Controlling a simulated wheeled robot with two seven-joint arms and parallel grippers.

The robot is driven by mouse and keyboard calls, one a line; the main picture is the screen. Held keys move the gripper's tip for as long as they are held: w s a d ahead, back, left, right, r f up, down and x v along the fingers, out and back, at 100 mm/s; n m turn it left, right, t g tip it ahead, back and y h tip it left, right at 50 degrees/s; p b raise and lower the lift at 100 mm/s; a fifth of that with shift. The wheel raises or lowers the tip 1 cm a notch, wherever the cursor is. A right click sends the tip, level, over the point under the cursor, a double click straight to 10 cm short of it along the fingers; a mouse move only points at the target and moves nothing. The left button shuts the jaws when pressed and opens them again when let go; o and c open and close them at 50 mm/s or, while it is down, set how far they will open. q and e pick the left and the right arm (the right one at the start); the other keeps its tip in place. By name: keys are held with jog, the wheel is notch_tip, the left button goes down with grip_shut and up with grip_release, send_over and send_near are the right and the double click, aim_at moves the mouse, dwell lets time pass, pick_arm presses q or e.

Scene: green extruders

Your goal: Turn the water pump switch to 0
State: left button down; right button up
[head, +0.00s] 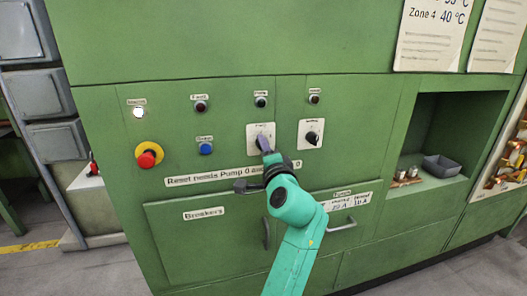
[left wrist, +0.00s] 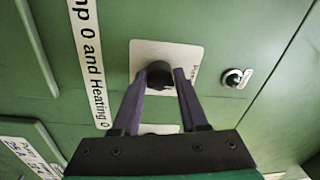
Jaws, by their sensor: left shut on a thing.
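A black rotary switch knob (left wrist: 160,75) on a light square plate (left wrist: 183,50) lies between the two dark fingers of my left gripper (left wrist: 165,82) in the left wrist view. In the head view the left gripper (head: 264,146) is on the left of two switch plates (head: 253,130), shut on its knob and hiding most of it. The plate's small label is too blurred to read for certain. My right gripper is not in view.
A second black rotary switch (head: 312,138) sits just right. A red emergency button (head: 147,160), blue button (head: 206,149) and small round buttons surround them. Below are a label strip (head: 215,178) naming Pump 0, and drawer handles (head: 266,233). An open recess (head: 450,125) is at right.

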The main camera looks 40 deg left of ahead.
pick_arm(q)
jog(key=shift+f, duration=0.25)
jog(key=shift+c, duration=2.3)
grip_release()
jog(key=shift+r, duration=0.1)
